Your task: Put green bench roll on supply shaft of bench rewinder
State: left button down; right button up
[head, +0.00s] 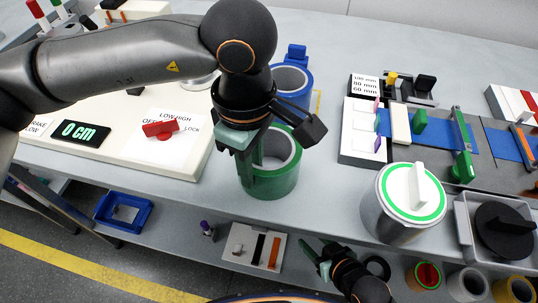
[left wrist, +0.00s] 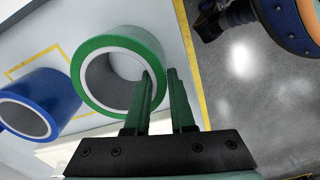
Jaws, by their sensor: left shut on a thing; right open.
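The green bench roll (head: 270,184) stands upright on the grey bench near its front edge, its hollow core facing up. It also shows in the left wrist view (left wrist: 97,50). My left gripper (head: 257,155) is shut on the roll's wall, with one finger inside the core and one outside. The bench rewinder's white panel (head: 110,115), with a "0 cm" display and a red knob, lies to the left. My left arm crosses over the rewinder, and I cannot make out its supply shaft. My right gripper (head: 320,258) is open and empty, low in front of the bench.
A blue roll (head: 296,84) stands just behind the green one. A grey canister with a green-ringed lid (head: 404,205) stands to the right at the bench edge. A lower shelf holds a blue tray (head: 123,212) and several small rolls.

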pick_arm(q)
jog(key=shift+r, duration=0.1)
jog(key=shift+r+p, duration=1.7)
jog(key=shift+r, duration=1.25)
jog(key=c, duration=1.3)
grip_release()
grip_shut()
